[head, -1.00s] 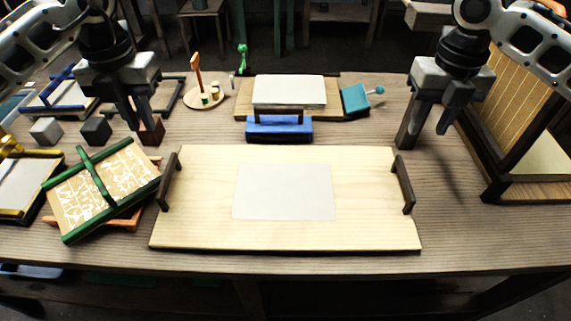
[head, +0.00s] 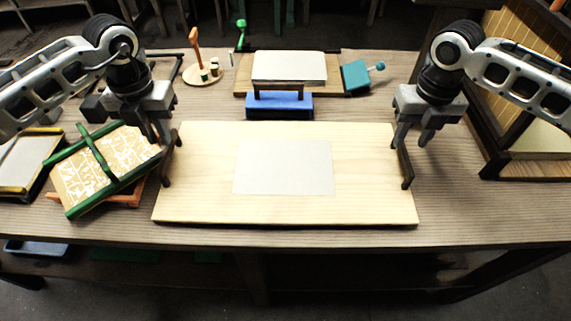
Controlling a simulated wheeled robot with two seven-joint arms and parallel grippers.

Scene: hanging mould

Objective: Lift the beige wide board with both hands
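The beige wide board (head: 205,205) lies flat on the table in the head view, with a pale grey rectangle (head: 284,167) in its middle. A dark handle stands at each short end: the left handle (head: 168,166) and the right handle (head: 405,168). My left gripper (head: 160,140) is low over the far end of the left handle, fingers apart. My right gripper (head: 411,142) is low at the far end of the right handle, fingers apart. I cannot tell whether either handle is between the fingers.
A green-framed patterned screen (head: 68,180) leans close to the board's left end. A blue block (head: 279,106) and a white-topped stack (head: 289,67) stand behind the board. A dark-framed upright panel (head: 535,168) is at the right. The table front is clear.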

